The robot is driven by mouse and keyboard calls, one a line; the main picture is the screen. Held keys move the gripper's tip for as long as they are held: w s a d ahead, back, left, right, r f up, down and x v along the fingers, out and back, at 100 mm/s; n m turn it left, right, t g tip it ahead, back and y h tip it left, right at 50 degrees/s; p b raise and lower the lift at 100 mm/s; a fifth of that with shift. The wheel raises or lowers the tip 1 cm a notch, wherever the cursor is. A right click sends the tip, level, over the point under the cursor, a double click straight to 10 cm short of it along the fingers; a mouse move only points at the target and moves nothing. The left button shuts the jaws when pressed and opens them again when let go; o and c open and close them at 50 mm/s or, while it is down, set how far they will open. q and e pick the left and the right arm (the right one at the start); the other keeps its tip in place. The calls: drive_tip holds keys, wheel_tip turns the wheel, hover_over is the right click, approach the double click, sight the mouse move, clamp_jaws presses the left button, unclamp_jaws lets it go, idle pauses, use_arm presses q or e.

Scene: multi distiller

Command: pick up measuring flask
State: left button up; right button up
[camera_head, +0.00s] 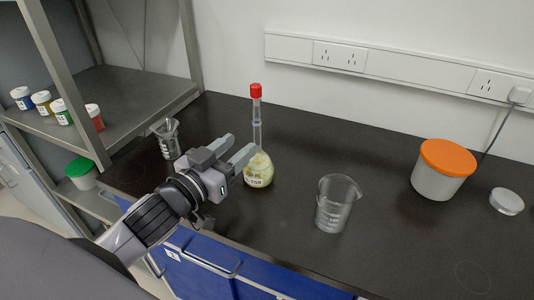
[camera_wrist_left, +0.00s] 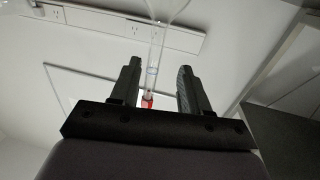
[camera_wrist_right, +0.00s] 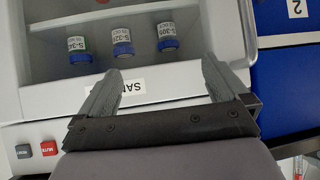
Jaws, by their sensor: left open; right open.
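The measuring flask (camera_head: 259,170) stands upright on the dark bench, with a round, yellowish, labelled body, a long clear neck and a red cap. My left gripper (camera_head: 240,146) is open just left of the flask, at about the base of its neck. In the left wrist view the flask's neck (camera_wrist_left: 155,55) and red cap (camera_wrist_left: 148,101) show between the open fingers (camera_wrist_left: 158,78), with no visible grip on them. My right gripper (camera_wrist_right: 160,82) is open and empty, away from the flask, and shows only in the right wrist view.
A clear beaker (camera_head: 335,208) stands right of the flask, and another glass vessel (camera_head: 167,140) stands left of it. An orange-lidded tub (camera_head: 441,172) and a small silver-grey lid (camera_head: 507,201) are farther right. Small jars with blue lids (camera_wrist_right: 122,49) sit in a white compartment before my right gripper.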

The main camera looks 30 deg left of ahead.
sight(255, 135)
use_arm(q)
drive_tip(key=shift+w+d+r+p, duration=0.1)
drive_tip(key=shift+w+d+p, duration=0.15)
drive_tip(key=shift+w, duration=0.85)
drive_tip(key=shift+w+d+f+p, duration=0.1)
drive_tip(key=shift+w+d+p, duration=0.1)
drive_tip(key=shift+w, duration=0.9)
drive_tip(key=shift+w+d+r+p, duration=0.1)
drive_tip(key=shift+w+d+p, duration=0.15)
drive_tip(key=shift+w, duration=0.85)
drive_tip(key=shift+c, duration=0.3)
clamp_jaws()
